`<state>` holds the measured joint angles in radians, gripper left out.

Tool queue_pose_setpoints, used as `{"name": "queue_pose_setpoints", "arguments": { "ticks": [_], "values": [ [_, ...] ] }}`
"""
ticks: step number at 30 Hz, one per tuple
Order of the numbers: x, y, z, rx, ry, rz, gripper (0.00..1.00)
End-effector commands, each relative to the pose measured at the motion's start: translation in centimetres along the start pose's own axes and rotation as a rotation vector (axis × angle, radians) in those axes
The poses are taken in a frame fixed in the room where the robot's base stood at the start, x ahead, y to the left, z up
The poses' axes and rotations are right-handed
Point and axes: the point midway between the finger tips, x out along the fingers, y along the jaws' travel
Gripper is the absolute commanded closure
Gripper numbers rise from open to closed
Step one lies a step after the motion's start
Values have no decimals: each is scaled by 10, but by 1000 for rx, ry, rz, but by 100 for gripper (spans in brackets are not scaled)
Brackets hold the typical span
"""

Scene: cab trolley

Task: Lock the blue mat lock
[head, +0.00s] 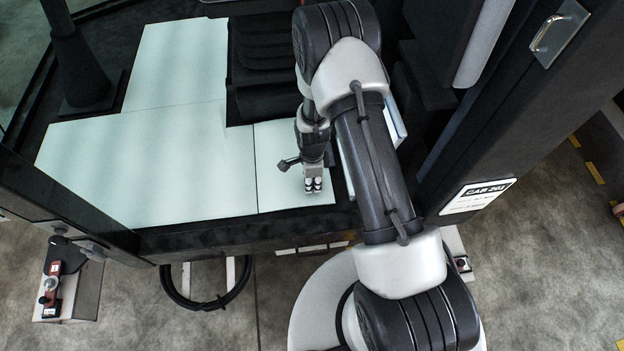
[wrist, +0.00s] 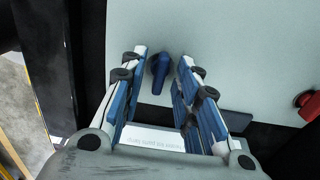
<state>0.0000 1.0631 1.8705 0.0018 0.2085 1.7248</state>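The blue mat lock (wrist: 159,74) is a small blue lever on the pale mat (wrist: 230,60) in the wrist view. Its long side runs roughly up and down the picture, with a slight tilt. My gripper (wrist: 163,58) is open, with its two blue-and-white fingers on either side of the lock and a visible gap at each side. I cannot tell how far the fingertips are above the mat. In the head view my gripper (head: 313,184) points down at the small right mat panel (head: 280,190); the lock is hidden there.
A red knob (wrist: 306,103) shows at the right of the wrist view. Black seat parts (head: 265,60) stand behind the panel. A dark door pillar with a CAB 203 label (head: 477,196) is at the right. The large mat area (head: 150,165) at left is clear.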

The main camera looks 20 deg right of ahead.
Motion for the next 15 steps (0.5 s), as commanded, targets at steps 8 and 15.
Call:
{"name": "queue_pose_setpoints", "arguments": {
  "ticks": [8, 15],
  "values": [
    [-40, -2, 0, 0, -1, -5, 71],
    [-91, -1, 0, 0, -1, -5, 71]
  ]
}}
